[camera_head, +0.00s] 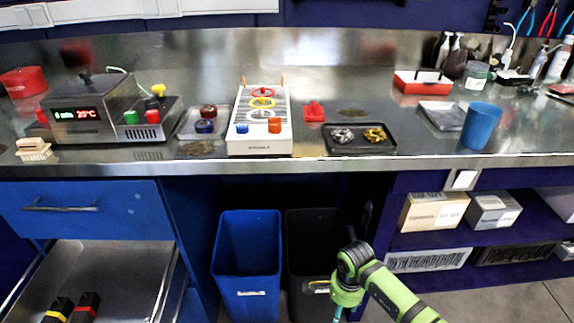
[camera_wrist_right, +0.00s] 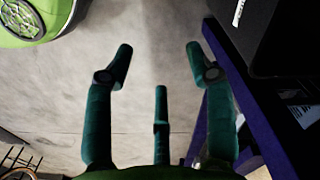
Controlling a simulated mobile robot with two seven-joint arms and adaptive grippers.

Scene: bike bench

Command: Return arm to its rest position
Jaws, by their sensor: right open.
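My right arm (camera_head: 395,292) comes in from the lower right in the head view, green with dark joints. It is bent downward in front of the bench, below the worktop, by the black bin. Its gripper is not clearly seen there. In the right wrist view my right gripper (camera_wrist_right: 158,72) has its dark green fingers spread apart, with nothing between them and the grey floor (camera_wrist_right: 150,30) behind. My left arm and gripper are not in view.
The blue bin (camera_head: 247,256) and black bin (camera_head: 312,235) stand under the worktop (camera_head: 215,163). An open drawer (camera_head: 120,268) holds dark items at lower left. Shelves with boxes (camera_head: 434,212) are at right. A purple bench leg (camera_wrist_right: 245,100) runs close beside the right gripper.

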